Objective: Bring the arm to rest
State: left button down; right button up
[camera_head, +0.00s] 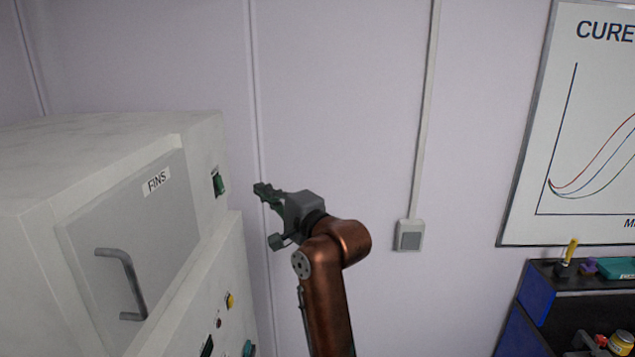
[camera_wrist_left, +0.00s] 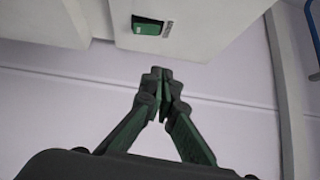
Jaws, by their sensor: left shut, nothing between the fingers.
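My left arm is copper-coloured and rises from the bottom middle of the head view. Its gripper (camera_head: 260,188) points left and up, close to the right side of the white machine in the picture. The fingers are green and grey. In the left wrist view the gripper (camera_wrist_left: 160,75) has its fingertips together with nothing between them. A green rocker switch (camera_head: 218,184) on the machine is a little left of the fingertips, with a gap between. The switch also shows in the wrist view (camera_wrist_left: 147,26), beyond the fingertips. My right gripper is out of both views.
The white machine (camera_head: 90,145) fills the left, with a door handle (camera_head: 128,285) and coloured buttons. A pale wall (camera_head: 340,90) stands behind, with a wall switch (camera_head: 409,235). A whiteboard (camera_head: 580,120) and a blue-sided shelf (camera_head: 536,292) with small items are at right.

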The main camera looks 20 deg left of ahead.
pick_arm(q)
jog(key=f+p+x, duration=0.1)
jog(key=p+x, duration=0.2)
jog(key=x, duration=0.6)
jog(key=d, duration=0.1)
jog(key=s+d+f+b, duration=0.1)
jog(key=d+f, duration=0.1)
jog(key=shift+s+d+f+b, duration=0.1)
jog(key=shift+s+b, duration=0.25)
